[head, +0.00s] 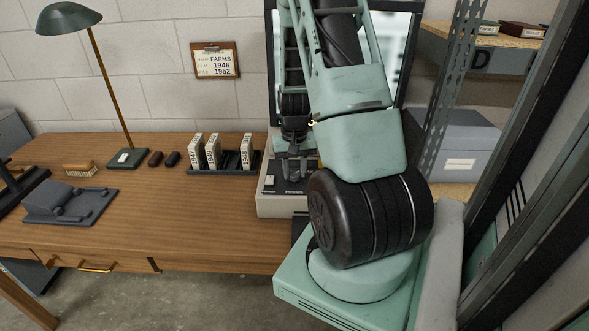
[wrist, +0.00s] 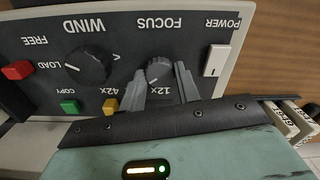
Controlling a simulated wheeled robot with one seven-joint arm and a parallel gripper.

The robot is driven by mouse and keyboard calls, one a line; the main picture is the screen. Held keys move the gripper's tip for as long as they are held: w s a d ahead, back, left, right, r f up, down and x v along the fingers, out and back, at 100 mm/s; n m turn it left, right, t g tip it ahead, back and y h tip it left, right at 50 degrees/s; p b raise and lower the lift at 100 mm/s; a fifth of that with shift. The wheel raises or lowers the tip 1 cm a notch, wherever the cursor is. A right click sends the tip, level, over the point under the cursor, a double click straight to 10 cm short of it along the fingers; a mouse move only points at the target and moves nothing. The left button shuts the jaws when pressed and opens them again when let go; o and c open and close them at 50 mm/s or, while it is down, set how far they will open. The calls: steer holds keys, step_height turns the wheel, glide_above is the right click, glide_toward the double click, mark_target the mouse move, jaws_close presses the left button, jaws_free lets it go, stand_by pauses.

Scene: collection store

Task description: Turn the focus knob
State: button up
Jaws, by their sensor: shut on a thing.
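The focus knob (wrist: 158,71) is a dark round knob under the word FOCUS on a dark control panel (wrist: 122,42), which appears upside down in the wrist view. My gripper (wrist: 166,80) has its two grey fingers on either side of the knob, shut on it. The fingers hide part of the knob. In the head view, my gripper (head: 294,169) is at the front panel of the pale machine (head: 280,205) on the desk. The knob cannot be made out there.
The larger wind knob (wrist: 88,65), a white power switch (wrist: 216,60), and red (wrist: 18,70), green (wrist: 70,106) and yellow (wrist: 110,104) controls surround the knob. Several film boxes (head: 213,152) stand in a rack left of the machine. A lamp (head: 70,18) stands farther left.

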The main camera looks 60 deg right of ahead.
mark_target(294, 173)
steer(key=o, duration=1)
steer(key=shift+r, duration=0.1)
step_height(294, 173, up, 17)
steer(key=shift+r, duration=0.15)
stand_by(0.4)
